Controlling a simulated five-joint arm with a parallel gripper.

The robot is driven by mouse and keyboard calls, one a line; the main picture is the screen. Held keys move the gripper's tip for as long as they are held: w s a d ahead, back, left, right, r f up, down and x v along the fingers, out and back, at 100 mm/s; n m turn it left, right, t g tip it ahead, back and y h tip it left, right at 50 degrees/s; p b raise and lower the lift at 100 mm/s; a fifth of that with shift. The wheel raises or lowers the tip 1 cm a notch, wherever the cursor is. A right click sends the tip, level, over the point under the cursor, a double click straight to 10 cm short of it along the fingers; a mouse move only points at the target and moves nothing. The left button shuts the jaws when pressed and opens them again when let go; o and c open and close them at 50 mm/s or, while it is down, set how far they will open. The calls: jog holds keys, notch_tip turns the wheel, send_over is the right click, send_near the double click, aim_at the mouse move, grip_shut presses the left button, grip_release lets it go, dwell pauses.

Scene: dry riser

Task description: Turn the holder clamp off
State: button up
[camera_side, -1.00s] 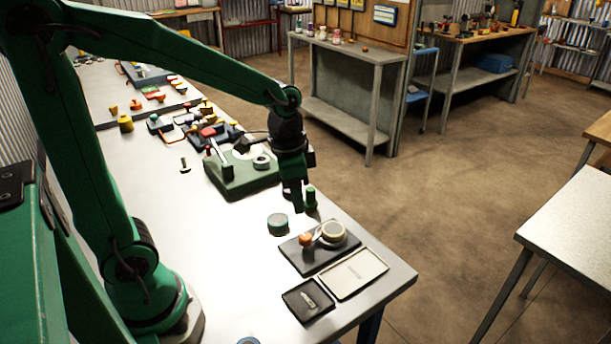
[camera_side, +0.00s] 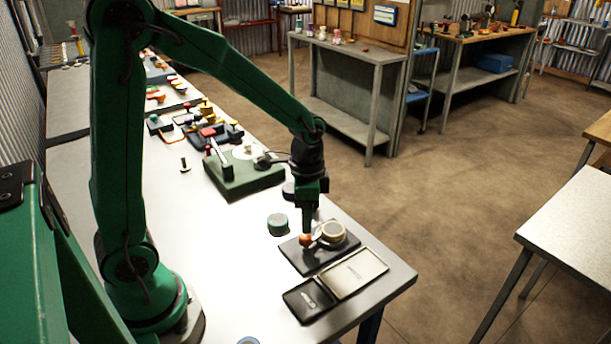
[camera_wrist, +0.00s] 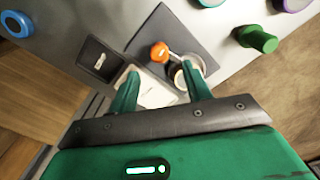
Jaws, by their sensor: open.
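The holder clamp has a dark base plate (camera_side: 318,263), a pale ring-shaped cup (camera_side: 333,232) and a lever with an orange knob (camera_side: 305,241). In the wrist view the orange knob (camera_wrist: 158,52) is at the left end of the lever, and the cup (camera_wrist: 190,66) is to its right. My gripper (camera_side: 309,228) points down over the clamp, close above the orange knob. In the wrist view my gripper (camera_wrist: 158,73) is open, with its fingers spread and the knob ahead of the gap. I cannot tell if a finger touches it. The right finger partly hides the cup.
A white tray (camera_side: 362,280) and a small black tray (camera_side: 308,300) lie in front of the clamp. A teal cylinder (camera_side: 277,224) stands behind it. A green peg (camera_wrist: 260,39) stands nearby. A green-based device (camera_side: 240,180) is farther back. Table space on the left is clear.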

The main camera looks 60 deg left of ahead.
aim_at(306, 236)
jog(key=shift+f, duration=3)
jog(key=c, duration=1)
